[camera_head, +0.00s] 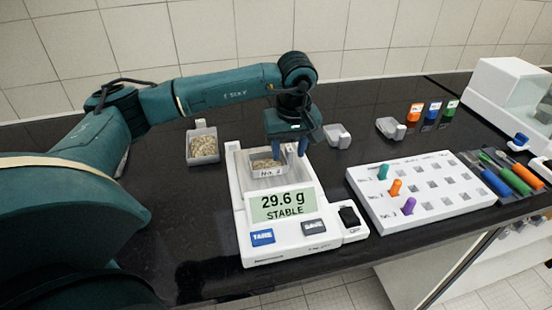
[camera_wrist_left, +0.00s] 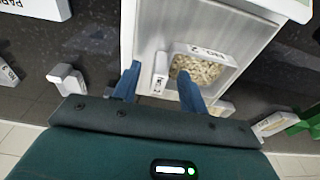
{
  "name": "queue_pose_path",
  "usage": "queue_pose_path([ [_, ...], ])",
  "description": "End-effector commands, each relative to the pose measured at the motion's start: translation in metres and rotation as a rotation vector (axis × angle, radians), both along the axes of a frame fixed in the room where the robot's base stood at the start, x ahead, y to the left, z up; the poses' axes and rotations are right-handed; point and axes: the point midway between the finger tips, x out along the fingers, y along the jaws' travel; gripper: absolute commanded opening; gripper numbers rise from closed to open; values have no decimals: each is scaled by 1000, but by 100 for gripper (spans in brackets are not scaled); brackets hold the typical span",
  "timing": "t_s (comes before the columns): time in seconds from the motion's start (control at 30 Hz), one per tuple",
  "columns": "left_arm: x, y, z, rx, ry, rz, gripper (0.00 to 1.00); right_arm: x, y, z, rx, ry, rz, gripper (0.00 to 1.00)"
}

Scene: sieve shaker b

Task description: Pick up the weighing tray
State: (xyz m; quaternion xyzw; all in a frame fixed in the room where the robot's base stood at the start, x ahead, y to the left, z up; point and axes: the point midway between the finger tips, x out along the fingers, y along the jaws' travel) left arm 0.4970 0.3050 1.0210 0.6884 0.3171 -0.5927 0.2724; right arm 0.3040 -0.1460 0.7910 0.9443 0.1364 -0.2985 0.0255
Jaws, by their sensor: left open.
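The weighing tray (camera_head: 268,171), a small clear-grey tray marked No. 2, sits on the balance (camera_head: 292,240) with pale granules in it. The balance display (camera_head: 282,204) reads 29.6 g STABLE. My left gripper (camera_head: 287,152) is open, its blue fingers pointing down at the tray's back edge. In the left wrist view the tray (camera_wrist_left: 231,62) shows its label and granules. There the open fingers of my left gripper (camera_wrist_left: 159,72) appear on either side of the tray's white tab (camera_wrist_left: 160,66). I cannot tell whether they touch it. My right gripper is not in view.
Another tray of granules (camera_head: 203,145) stands left of the balance. Two small empty trays (camera_head: 337,135) (camera_head: 389,128) stand behind right. A white rack (camera_head: 420,190) with coloured pegs, several coloured-handled tools (camera_head: 495,178) and three coloured containers (camera_head: 433,112) are on the right. The black bench is clear at left.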

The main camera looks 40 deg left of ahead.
Motion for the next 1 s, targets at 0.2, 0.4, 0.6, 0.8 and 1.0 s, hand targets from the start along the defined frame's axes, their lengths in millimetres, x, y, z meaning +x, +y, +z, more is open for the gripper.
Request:
queue_pose_path([
  [0.2,0,0,-1,0,-1,0,42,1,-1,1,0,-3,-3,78],
  [0.4,0,0,0,-1,-1,0,26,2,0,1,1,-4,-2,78],
  [0.6,0,0,0,-1,-1,0,9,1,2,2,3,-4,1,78],
  [0.8,0,0,0,-1,-1,0,0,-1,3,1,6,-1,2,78],
  [1.0,0,0,0,-1,-1,0,0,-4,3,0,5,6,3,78],
])
